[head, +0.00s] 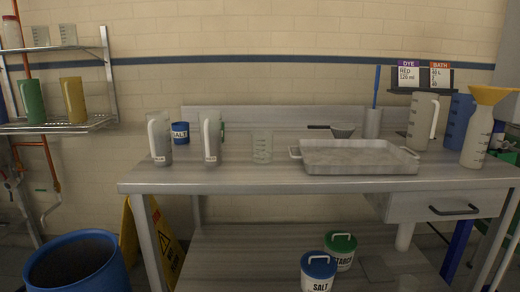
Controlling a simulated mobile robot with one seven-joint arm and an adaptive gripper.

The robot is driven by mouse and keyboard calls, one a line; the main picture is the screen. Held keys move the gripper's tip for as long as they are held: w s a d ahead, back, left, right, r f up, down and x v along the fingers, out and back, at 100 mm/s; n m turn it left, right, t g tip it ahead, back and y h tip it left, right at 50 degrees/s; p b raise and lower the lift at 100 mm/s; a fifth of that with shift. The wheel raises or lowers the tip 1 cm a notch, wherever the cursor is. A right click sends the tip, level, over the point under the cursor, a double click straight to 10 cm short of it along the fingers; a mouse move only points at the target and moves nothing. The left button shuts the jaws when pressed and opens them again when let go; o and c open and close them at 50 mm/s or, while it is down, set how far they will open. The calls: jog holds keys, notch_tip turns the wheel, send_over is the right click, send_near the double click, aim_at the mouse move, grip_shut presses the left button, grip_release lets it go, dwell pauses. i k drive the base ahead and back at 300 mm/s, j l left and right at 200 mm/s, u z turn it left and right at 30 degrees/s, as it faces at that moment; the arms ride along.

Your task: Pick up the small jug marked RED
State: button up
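Two small pale grey jugs with white handles stand upright on the left part of the workbench (250,182): a left jug (163,140) and a right jug (213,138). Each has a small label low on its front, too small to read, so I cannot tell which one is marked RED. A green thing shows partly behind the right jug. My gripper is not in the head view.
A large jug (421,120), funnel bottle (478,135) and DYE RED card (408,75) are at right. A blue barrel (112,281) stands front left.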

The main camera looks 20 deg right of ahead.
aim_at(210, 121)
jog(key=l+u, duration=0.95)
jog(key=l, duration=0.35)
jog(key=k+l+u, duration=0.15)
jog(key=l, duration=1.1)
jog(key=i+j, duration=0.15)
jog(key=i, duration=0.2)
jog(key=i+j+u, duration=0.15)
jog(key=i, duration=0.2)
